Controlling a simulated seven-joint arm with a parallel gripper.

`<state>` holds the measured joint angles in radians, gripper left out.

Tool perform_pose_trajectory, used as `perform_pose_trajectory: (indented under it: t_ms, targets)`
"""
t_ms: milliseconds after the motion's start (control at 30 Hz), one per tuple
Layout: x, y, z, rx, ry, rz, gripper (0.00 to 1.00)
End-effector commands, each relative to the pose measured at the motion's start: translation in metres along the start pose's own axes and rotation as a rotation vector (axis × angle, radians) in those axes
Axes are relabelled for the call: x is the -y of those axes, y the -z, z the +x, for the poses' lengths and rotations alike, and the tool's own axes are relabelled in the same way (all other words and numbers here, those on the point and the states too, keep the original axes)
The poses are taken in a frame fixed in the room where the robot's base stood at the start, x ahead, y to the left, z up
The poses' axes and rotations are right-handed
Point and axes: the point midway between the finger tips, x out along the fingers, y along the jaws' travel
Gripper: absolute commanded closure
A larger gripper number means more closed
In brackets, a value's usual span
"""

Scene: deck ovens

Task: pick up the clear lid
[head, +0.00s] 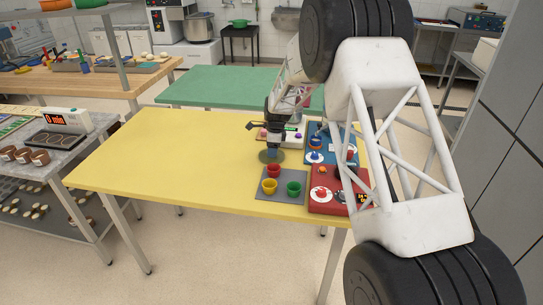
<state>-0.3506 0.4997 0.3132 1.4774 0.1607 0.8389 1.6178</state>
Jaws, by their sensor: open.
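A round, see-through, greenish-grey disc, which looks like the clear lid (264,157), lies on the yellow table (170,150) just behind the cups. My gripper (272,149) points down right above the disc, its jaws open. The fingertips are small and dark here, and they cover part of the disc. I cannot tell whether they touch it.
A grey mat (291,198) with a red cup (274,170), a yellow cup (269,187) and a green cup (294,189) is in front. A red device (326,207) and a blue device (319,131) stand at right. The table's left side is clear.

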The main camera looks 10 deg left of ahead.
Motion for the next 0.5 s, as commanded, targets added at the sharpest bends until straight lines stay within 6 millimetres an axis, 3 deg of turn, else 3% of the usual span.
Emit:
perform_pose_trajectory:
  t_ms: [500]
  targets:
    - [-0.0001,0.0001,0.0073,0.000,0.000,0.000,0.45]
